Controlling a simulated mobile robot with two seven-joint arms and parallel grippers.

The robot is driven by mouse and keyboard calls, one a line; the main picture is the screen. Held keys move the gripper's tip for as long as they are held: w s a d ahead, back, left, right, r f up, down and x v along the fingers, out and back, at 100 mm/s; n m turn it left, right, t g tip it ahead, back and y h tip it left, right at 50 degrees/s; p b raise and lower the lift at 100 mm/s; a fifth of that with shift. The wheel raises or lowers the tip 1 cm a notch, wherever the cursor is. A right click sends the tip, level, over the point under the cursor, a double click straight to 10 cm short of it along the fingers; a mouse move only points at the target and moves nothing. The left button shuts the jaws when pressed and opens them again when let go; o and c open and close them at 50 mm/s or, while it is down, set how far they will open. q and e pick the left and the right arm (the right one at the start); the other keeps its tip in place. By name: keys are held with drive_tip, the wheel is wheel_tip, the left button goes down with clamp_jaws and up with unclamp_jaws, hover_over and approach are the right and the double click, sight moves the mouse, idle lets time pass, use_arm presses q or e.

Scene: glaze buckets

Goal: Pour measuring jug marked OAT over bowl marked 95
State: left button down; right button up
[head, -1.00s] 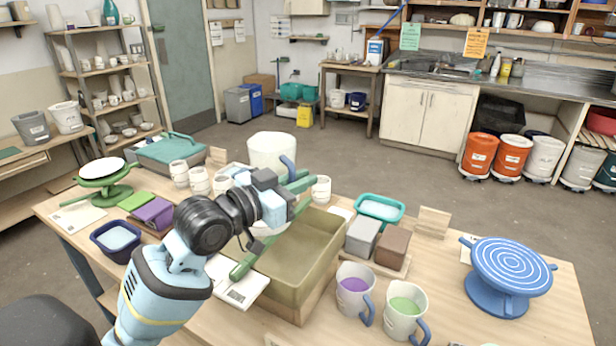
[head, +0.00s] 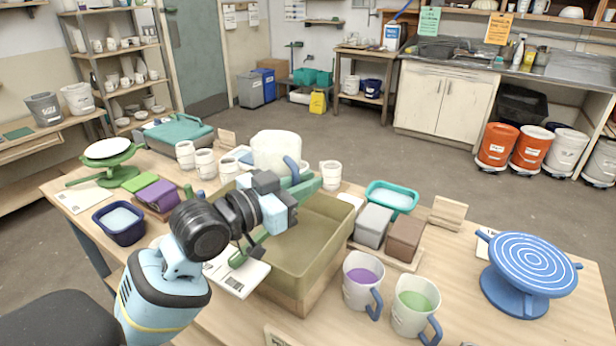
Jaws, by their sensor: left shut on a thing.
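A white measuring jug (head: 275,150) with a blue handle is upright near the back edge of the olive tub (head: 318,240). My left gripper (head: 285,192) is shut on this jug at its handle side; my own gripper hides the exact contact. No OAT mark can be read. Two more jugs with blue handles stand at the front of the table, one with purple liquid (head: 361,294) and one with green (head: 409,321). No bowl marked 95 can be made out; my left arm hides part of the tub. My right gripper is out of view.
A green bar (head: 306,188) lies across the tub. White cups (head: 204,163) stand behind it. Grey (head: 373,226) and brown (head: 405,236) blocks, a teal tray (head: 391,197) and a blue banding wheel (head: 527,270) are to the right. A navy tray (head: 119,222) is at left.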

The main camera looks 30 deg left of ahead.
sight(288, 163)
use_arm(q)
drive_tip(key=n, duration=0.2)
drive_tip(key=r+n+g+p, duration=0.1)
drive_tip(key=n, duration=0.1)
drive_tip(key=r+n+p, duration=0.1)
drive_tip(key=n, duration=0.1)
drive_tip(key=shift+s+d+r, duration=0.1)
drive_tip(key=shift+s+d, duration=0.15)
drive_tip(key=shift+d, duration=0.05)
drive_tip(key=shift+f+n+p, duration=0.3)
drive_tip(key=shift+f+p, duration=0.15)
drive_tip(key=shift+f, duration=0.2)
drive_tip(key=shift+a, duration=0.1)
drive_tip(key=r+n, duration=0.1)
drive_tip(key=w+a+r+n+g, duration=0.1)
drive_tip(key=n, duration=0.1)
drive_tip(key=shift+a+r+h, duration=0.2)
drive_tip(key=shift+r+h, duration=0.05)
drive_tip(key=shift+h, duration=0.05)
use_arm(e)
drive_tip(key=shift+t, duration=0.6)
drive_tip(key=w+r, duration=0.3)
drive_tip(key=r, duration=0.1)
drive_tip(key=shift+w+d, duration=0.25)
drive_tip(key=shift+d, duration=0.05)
use_arm(q)
drive_tip(key=shift+w+r, duration=0.1)
drive_tip(key=shift+a+n, duration=0.15)
drive_tip(key=shift+n, duration=0.15)
